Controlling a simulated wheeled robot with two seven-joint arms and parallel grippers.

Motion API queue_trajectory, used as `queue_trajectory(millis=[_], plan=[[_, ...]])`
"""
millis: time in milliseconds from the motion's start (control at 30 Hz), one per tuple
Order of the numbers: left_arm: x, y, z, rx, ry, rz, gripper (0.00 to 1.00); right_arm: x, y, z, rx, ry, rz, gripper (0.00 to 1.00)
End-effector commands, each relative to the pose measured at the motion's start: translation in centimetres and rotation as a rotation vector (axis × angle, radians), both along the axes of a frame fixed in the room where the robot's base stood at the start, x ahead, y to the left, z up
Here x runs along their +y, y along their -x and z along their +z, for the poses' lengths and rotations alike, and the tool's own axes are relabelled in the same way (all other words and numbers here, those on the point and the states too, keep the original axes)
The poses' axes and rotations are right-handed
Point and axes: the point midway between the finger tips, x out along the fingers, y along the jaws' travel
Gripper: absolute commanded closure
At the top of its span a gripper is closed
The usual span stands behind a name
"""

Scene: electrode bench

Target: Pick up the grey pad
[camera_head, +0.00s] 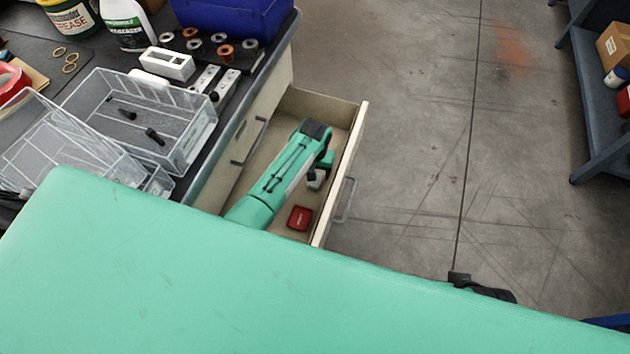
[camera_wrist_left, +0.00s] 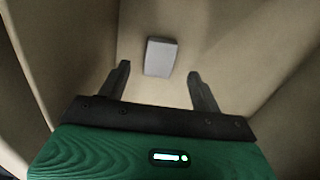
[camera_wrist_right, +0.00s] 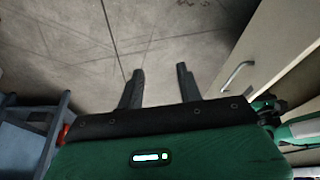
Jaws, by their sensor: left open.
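The grey pad (camera_wrist_left: 160,57) is a small, pale, block-like piece on the drawer floor in the left wrist view. My left gripper (camera_wrist_left: 158,69) is open, with one finger to each side of the pad in the picture and the pad just beyond the fingertips. It is not gripped. In the head view my left arm reaches down into the open drawer (camera_head: 336,190); a small light grey piece (camera_head: 316,177) shows by its gripper, and I cannot tell if it is the pad. My right gripper (camera_wrist_right: 159,67) is open and empty above the bare floor.
A small red box (camera_head: 299,218) lies in the drawer near my left arm. The drawer walls stand close around the left gripper. The bench holds clear bins (camera_head: 196,142), a white block (camera_head: 167,64) and a blue box (camera_head: 232,18). A shelf (camera_head: 597,110) stands right.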

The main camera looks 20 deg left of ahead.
Motion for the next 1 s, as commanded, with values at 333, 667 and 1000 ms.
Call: queue_trajectory(millis=[333,667,1000], plan=[[0.0,-0.2,-4.2,0.001,0.000,0.000,0.35,0.9,-0.3,1.4,-0.092,-0.031,0.018,0.64],[0.0,-0.2,-4.6,0.000,0.000,0.000,0.35,1.3,-0.7,1.5,-0.117,-0.042,0.024,0.64],[0.0,-0.2,-4.6,0.000,0.000,0.000,0.82,1.3,-0.7,1.5,-0.117,-0.042,0.023,0.64]])
